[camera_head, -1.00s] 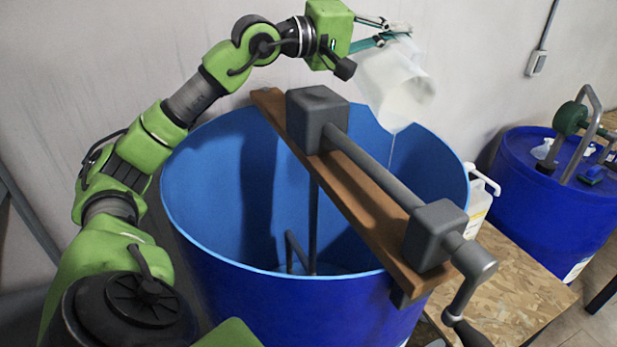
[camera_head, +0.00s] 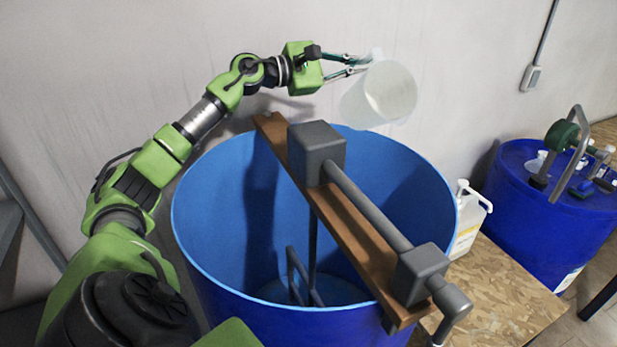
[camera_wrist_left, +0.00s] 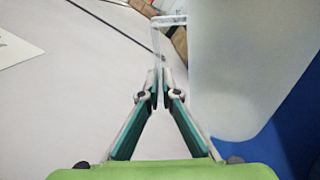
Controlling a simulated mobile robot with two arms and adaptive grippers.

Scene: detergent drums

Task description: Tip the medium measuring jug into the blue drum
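The medium measuring jug (camera_head: 361,103) is translucent white. It hangs above the back rim of the blue drum (camera_head: 320,322), its open mouth leaning right and toward the head camera. No stream shows from its lip. My left gripper (camera_head: 366,64) is shut on the jug's handle; in the left wrist view the fingertips (camera_wrist_left: 161,88) close around the thin handle, with the jug's wall (camera_wrist_left: 225,70) to the right. The drum is open, with a little pale-blue liquid seemingly at its bottom. My right gripper is out of view.
A wooden beam (camera_head: 345,232) with a grey crank mechanism (camera_head: 317,150) spans the drum's mouth. A white bottle (camera_head: 468,222) stands right of it on a chipboard surface (camera_head: 505,290). A second, closed blue drum (camera_head: 545,225) with a pump is farther right. The wall is behind.

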